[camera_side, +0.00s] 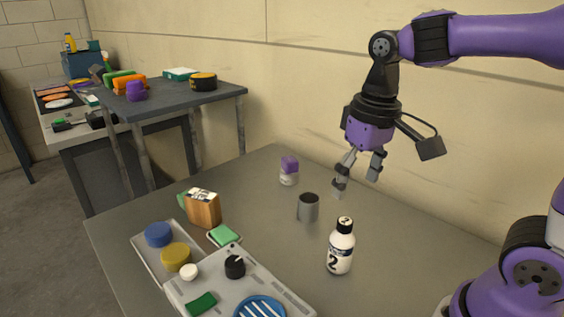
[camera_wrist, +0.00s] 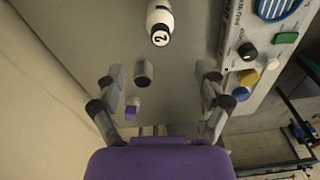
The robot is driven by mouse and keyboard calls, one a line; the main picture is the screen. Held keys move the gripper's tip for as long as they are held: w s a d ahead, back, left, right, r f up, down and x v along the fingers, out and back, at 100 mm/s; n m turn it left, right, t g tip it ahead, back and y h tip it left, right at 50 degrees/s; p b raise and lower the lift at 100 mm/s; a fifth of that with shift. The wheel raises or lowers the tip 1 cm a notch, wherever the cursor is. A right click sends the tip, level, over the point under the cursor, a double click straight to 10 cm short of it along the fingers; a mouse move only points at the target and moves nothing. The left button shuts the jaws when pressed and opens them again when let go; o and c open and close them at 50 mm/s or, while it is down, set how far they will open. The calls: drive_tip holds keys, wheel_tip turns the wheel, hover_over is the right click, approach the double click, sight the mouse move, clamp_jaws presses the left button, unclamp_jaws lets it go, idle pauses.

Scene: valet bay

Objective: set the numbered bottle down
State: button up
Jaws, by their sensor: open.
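In the wrist view the bottle (camera_wrist: 160,22) is at the top, beyond my fingertips. My gripper (camera_side: 356,182) is open and empty, above the table and behind the bottle, apart from it. In the wrist view my gripper (camera_wrist: 160,78) has its fingers spread wide, with nothing held between them.
A grey cup (camera_side: 308,208) stands left of the bottle, and a purple-topped white container (camera_side: 289,171) stands behind it. A control panel (camera_side: 215,284) with knobs and a wooden block (camera_side: 203,210) are at the left. The table's right side is clear.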

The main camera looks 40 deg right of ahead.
drive_tip(key=s+n+t, duration=0.1)
drive_tip(key=s+t, duration=0.2)
drive_tip(key=shift+s+d+t, duration=0.1)
drive_tip(key=shift+t, duration=0.2)
drive_tip(key=shift+s+f+t, duration=0.2)
drive_tip(key=shift+s+t, duration=0.1)
drive_tip(key=shift+t, duration=0.2)
